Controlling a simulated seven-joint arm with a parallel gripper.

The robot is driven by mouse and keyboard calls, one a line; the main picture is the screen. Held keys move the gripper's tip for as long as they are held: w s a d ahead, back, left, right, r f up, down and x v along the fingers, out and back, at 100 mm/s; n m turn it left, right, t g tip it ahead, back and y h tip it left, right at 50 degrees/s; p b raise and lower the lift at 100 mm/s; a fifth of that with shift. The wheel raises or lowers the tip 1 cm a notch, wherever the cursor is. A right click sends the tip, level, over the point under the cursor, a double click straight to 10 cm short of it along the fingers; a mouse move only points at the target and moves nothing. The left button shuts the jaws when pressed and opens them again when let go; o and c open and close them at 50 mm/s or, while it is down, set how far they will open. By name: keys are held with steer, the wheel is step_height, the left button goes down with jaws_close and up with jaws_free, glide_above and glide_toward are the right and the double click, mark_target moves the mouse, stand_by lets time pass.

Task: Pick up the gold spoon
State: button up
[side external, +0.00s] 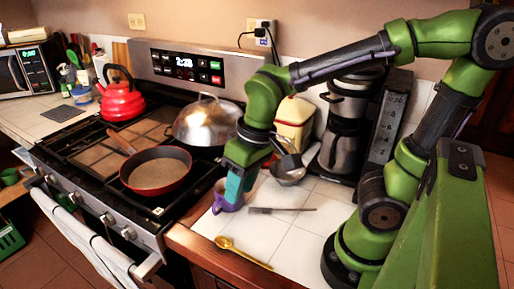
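I cannot see a gap between the fingers from this side.
A grey utensil (282,210) lies flat behind the spoon. A small metal pan (287,172) and a coffee maker (342,143) stand further back. The stove, with a red frying pan (156,171) and a domed pot (208,124), is at left. Tiles right of the spoon are clear.

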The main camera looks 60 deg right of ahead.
step_height(320, 180, down, 2)
steer(key=a+n+g+h, duration=0.1)
steer(key=a+g, duration=0.1)
glide_above(244, 254)
steer(key=shift+h, duration=0.3)
steer(key=f, duration=1.1)
steer(key=shift+w+a+f, duration=0.15)
steer(key=shift+w, duration=0.1)
steer(key=f, duration=0.4)
steer(key=shift+s+f, duration=0.1)
steer(key=shift+s, duration=0.15)
steer(key=shift+f, duration=0.5)
steer(key=shift+f, duration=0.15)
jaws_close()
